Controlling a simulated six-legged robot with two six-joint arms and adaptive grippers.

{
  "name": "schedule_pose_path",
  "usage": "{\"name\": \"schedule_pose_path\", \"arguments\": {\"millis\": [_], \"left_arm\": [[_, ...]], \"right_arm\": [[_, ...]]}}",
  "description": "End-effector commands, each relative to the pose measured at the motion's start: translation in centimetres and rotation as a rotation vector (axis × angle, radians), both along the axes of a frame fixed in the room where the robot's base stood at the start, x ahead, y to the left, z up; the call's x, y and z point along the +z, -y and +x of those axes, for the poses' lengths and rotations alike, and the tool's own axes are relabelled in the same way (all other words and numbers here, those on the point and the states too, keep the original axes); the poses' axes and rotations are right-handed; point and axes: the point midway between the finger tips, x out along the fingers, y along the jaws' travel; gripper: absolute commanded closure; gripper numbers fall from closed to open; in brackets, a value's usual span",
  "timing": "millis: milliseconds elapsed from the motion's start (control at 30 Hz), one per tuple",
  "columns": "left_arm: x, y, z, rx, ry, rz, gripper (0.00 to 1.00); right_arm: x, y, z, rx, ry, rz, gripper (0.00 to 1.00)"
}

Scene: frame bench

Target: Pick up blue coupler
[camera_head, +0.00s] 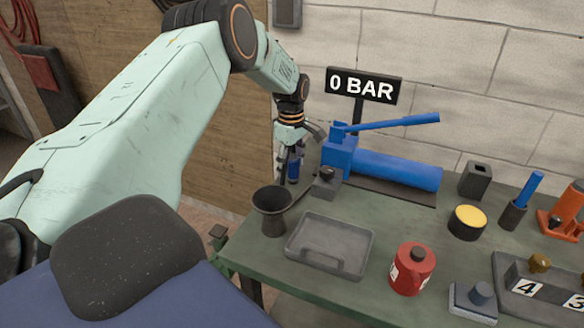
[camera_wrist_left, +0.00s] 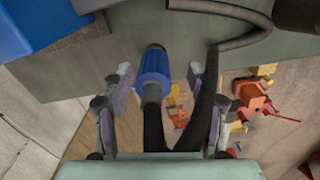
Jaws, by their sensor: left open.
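The blue coupler (camera_wrist_left: 153,68) is a ribbed blue sleeve on the end of a black hose (camera_wrist_left: 153,125). In the left wrist view it lies between the two fingers of my left gripper (camera_wrist_left: 158,82), nearer the left finger, with a gap on both sides. In the head view the coupler (camera_head: 293,171) shows as a small blue piece at the bench's far left edge, just below my left gripper (camera_head: 289,150). The gripper is open and points down there. My right gripper is in neither view.
The blue hand pump (camera_head: 395,170) stands right of the gripper, under the "0 BAR" sign (camera_head: 362,86). A dark cup (camera_head: 271,210) and a grey tray (camera_head: 330,244) are nearer. In the wrist view, orange parts (camera_wrist_left: 250,98) lie below the bench.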

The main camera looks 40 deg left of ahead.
Motion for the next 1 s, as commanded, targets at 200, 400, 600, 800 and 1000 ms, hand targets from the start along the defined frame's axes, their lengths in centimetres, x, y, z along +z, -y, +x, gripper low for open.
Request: {"name": "schedule_pose_path", "arguments": {"millis": [200,400,600,800,1000], "left_arm": [[0.07,-0.03,0.22,-0.001,0.001,0.001,0.45],[0.08,-0.03,0.2,-0.001,0.0,0.0,0.62],[0.1,-0.03,0.2,-0.001,0.0,0.0,0.79],[0.07,-0.03,0.17,-0.001,0.0,0.0,0.96],[0.03,-0.01,0.15,-0.001,-0.001,0.0,1.0]], "right_arm": [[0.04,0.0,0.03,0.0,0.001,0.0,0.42],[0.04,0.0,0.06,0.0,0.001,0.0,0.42],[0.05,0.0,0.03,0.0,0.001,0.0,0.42],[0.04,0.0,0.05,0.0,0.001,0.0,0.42],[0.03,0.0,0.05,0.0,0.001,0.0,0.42]]}}
